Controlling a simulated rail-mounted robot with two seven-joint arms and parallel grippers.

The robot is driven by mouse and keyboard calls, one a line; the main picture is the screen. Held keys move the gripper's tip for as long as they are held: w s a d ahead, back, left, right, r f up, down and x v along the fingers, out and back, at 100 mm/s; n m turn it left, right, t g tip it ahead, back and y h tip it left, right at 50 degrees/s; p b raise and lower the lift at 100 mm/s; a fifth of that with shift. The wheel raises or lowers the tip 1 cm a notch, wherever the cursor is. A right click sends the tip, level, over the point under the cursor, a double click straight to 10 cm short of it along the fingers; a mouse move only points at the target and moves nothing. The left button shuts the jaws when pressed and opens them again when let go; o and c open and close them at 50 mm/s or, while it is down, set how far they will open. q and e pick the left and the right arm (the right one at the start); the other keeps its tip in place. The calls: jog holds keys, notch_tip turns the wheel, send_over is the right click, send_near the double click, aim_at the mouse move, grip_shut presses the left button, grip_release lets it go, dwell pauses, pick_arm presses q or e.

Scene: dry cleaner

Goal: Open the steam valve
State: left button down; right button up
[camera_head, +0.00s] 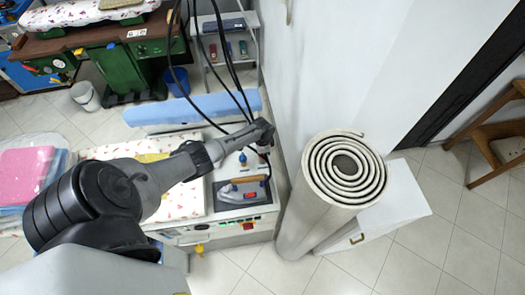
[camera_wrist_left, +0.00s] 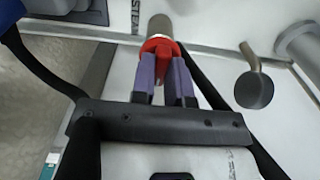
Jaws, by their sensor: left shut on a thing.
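The steam valve shows in the left wrist view as a red handle (camera_wrist_left: 160,46) on a brass-coloured stem, beside printed "STEAM" lettering on a pale panel. My left gripper (camera_wrist_left: 164,72) has its two purple fingers shut on the red handle. In the head view my left arm reaches from the lower left to the right end of the ironing station (camera_head: 235,228). The valve and the fingertips are hidden there behind my wrist. My right gripper is in neither view.
An iron (camera_head: 241,193) rests on the station near my wrist. A tall rolled mat (camera_head: 309,215) stands to its right, against the wall. Black cables hang around my wrist. A dark round-ended lever (camera_wrist_left: 254,90) sits right of the valve in the wrist view.

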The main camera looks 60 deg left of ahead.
pick_arm(q)
jog(key=c, duration=1.1)
grip_release()
jog(key=shift+r, duration=0.1)
jog(key=shift+r, duration=0.25)
jog(key=shift+r+p, duration=0.7)
jog(key=shift+r, duration=5.85)
jog(key=shift+d, duration=0.1)
